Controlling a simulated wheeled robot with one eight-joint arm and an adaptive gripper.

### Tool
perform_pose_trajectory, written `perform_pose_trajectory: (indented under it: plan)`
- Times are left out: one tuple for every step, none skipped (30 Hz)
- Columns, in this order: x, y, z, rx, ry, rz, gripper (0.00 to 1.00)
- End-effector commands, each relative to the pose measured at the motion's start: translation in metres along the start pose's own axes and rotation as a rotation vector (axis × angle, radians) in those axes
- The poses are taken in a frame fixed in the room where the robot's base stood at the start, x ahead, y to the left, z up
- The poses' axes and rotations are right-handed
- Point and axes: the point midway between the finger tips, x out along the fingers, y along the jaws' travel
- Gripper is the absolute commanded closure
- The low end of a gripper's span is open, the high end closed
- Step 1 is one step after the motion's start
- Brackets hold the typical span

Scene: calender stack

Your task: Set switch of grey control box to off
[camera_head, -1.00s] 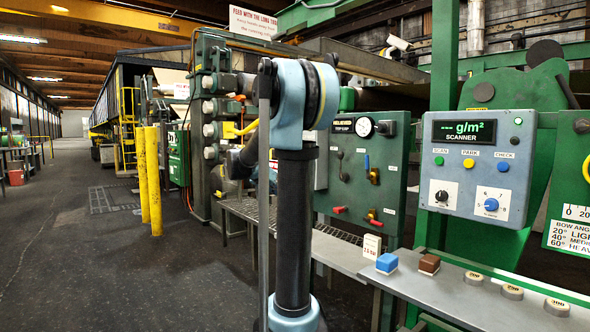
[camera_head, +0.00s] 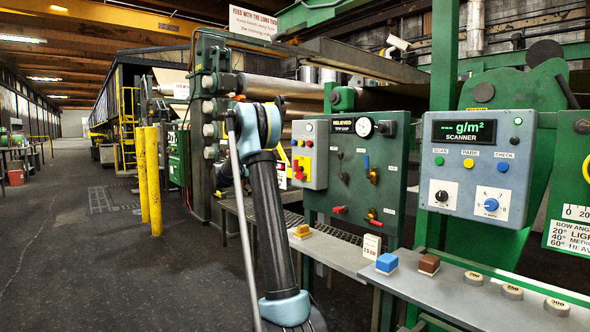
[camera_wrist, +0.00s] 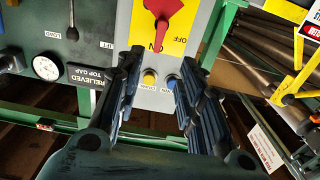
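The grey control box (camera_head: 316,140) stands left of the green gauge panel in the head view. It has a yellow plate with a red switch handle (camera_head: 304,165). In the wrist view, the red handle (camera_wrist: 162,12) is at the top, on the yellow plate (camera_wrist: 186,22). Its narrow end points down in the picture toward the ON label; OFF is beside it to the right. My gripper (camera_wrist: 160,72) is open and empty, its fingers spread below the handle and apart from it in the picture. I cannot make out its fingers in the head view.
A yellow button (camera_wrist: 149,77) and a blue button (camera_wrist: 172,82) show between the fingers. The green panel (camera_head: 350,190) carries a gauge and several levers. The grey scanner box (camera_head: 475,165) is farther right. A shelf (camera_head: 350,262) with small blocks runs in front.

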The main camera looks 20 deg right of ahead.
Motion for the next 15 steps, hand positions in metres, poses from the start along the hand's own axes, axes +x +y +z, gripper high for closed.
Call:
perform_pose_trajectory:
  plan:
    - [0.006,0.0,0.0,0.0,0.0,0.002,0.65]
    - [0.009,0.001,0.0,0.0,0.0,0.002,0.65]
    - [0.014,0.001,0.0,0.0,0.0,0.003,0.65]
    - [0.018,0.001,0.0,0.0,0.0,0.003,0.65]
    - [0.023,0.001,0.0,0.0,-0.001,0.003,0.65]
    - [0.03,0.001,0.0,-0.001,-0.001,0.003,0.65]
    - [0.036,0.001,0.0,-0.001,-0.001,0.004,0.65]
    - [0.041,0.001,0.0,-0.001,-0.001,0.004,0.65]
    - [0.048,0.002,0.0,-0.001,-0.001,0.004,0.65]
    - [0.054,0.002,0.0,-0.001,-0.001,0.003,0.65]
    - [0.059,0.002,0.0,-0.001,-0.001,0.003,0.65]
    - [0.066,0.001,0.0,-0.001,-0.001,0.004,0.65]
    - [0.071,0.001,0.0,-0.001,-0.001,0.003,0.65]
    - [0.076,0.001,0.0,-0.001,-0.001,0.003,0.65]
    - [0.084,0.002,0.0,-0.001,-0.001,0.003,0.65]
